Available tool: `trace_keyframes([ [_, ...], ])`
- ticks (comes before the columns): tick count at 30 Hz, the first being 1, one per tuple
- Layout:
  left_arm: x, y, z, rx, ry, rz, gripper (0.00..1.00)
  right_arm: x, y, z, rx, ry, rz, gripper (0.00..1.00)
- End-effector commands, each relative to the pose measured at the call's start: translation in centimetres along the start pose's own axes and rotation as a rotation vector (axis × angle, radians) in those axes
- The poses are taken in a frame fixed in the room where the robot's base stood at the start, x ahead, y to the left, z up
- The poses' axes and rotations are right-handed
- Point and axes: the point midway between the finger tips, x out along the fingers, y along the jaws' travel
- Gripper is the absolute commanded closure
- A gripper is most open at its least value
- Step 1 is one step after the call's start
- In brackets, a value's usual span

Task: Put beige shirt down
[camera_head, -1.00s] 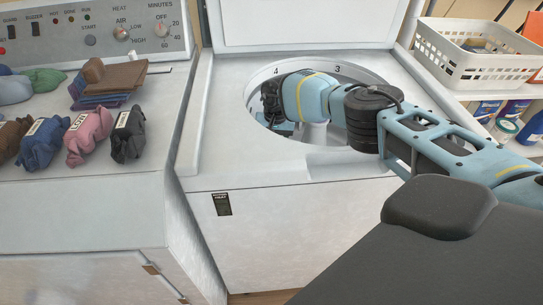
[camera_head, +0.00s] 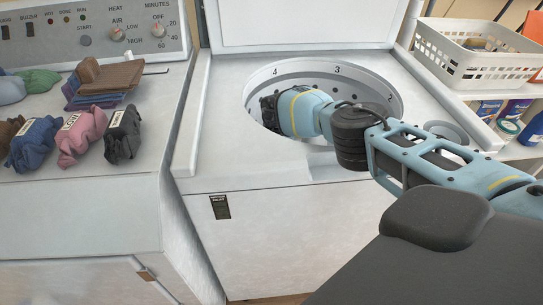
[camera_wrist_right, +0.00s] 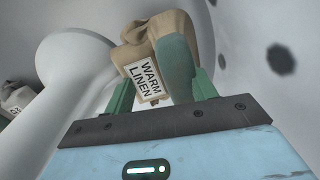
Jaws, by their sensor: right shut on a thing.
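The beige shirt (camera_wrist_right: 158,40) is a bundled cloth with a white tag reading "WARM LINEN". In the right wrist view it sits between the green fingers of my right gripper (camera_wrist_right: 165,82), which is shut on it. In the head view my right arm reaches into the round opening of the top-loading washer (camera_head: 190,150), and the gripper and shirt are hidden inside the tub. The wrist view shows the pale tub wall with dark holes and the white agitator (camera_wrist_right: 75,60) beside the shirt. My left gripper is not in view.
The dryer top (camera_head: 90,160) at left holds several tagged bundles, including a pink one (camera_head: 82,135) and a blue one (camera_head: 38,145), and a stack of folded cloth (camera_head: 105,82). A white basket (camera_head: 480,65) stands right. Another tagged bundle (camera_wrist_right: 18,98) shows left in the wrist view.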

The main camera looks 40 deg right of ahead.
Motion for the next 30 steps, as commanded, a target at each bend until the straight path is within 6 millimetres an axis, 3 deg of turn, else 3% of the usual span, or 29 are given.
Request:
trace_keyframes([
  [13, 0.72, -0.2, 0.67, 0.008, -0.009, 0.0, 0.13, 0.87, 0.09, -0.06, 0.0, 0.002, 0.0, 0.92],
  [14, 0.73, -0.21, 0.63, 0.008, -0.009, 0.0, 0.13, 0.89, 0.1, -0.04, 0.0, 0.001, 0.0, 0.4],
  [15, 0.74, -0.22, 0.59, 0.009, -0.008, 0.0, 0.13, 0.88, 0.1, -0.04, 0.0, 0.001, 0.0, 0.35],
  [19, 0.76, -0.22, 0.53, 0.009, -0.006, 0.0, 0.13, 0.88, 0.09, -0.03, 0.0, 0.001, 0.0, 0.18],
  [30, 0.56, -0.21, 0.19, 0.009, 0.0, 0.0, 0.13, 0.59, 0.02, 0.0, 0.0, 0.0, 0.0, 0.17],
])
